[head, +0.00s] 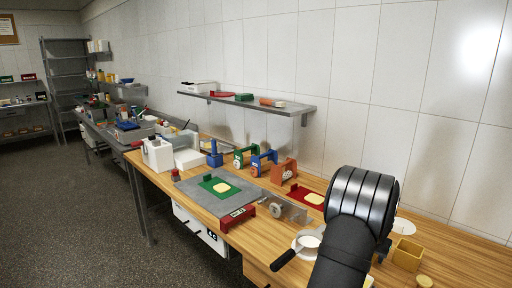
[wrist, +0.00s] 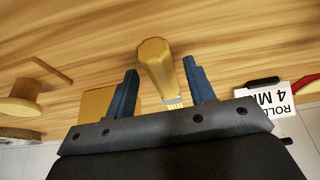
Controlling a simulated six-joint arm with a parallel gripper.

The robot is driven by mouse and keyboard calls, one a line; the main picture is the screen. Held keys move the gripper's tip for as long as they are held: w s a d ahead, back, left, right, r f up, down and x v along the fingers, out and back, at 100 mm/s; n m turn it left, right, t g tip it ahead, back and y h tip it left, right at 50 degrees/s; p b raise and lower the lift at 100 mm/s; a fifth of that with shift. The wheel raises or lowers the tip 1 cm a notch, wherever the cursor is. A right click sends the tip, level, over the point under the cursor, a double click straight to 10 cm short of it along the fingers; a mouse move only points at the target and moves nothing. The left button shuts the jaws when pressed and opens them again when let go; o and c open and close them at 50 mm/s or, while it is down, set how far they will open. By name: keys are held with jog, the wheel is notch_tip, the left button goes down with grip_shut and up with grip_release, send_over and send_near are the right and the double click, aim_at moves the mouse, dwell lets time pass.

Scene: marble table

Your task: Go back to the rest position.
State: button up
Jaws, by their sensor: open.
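In the wrist view, my gripper (wrist: 160,66) is open, with its two blue fingers apart. A yellow-tan, brush-like object (wrist: 158,68) with pale bristles at its lower end shows between the fingers. I cannot tell whether either finger touches it; gaps show on both sides. In the head view, my black arm fills the lower right, and my gripper is hidden behind it.
The wooden table (head: 463,262) holds a yellow open box (head: 407,256), a pan with a black handle (head: 284,260), a red tray (head: 295,191), a grey board (head: 188,187) and several coloured stands. A printed card (wrist: 264,104) lies right of my gripper. A wall shelf (head: 300,106) runs behind.

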jog(key=shift+w+d+f, duration=0.2)
jog(key=shift+f, duration=0.15)
jog(key=shift+r, duration=1.2)
jog(key=shift+f, duration=0.1)
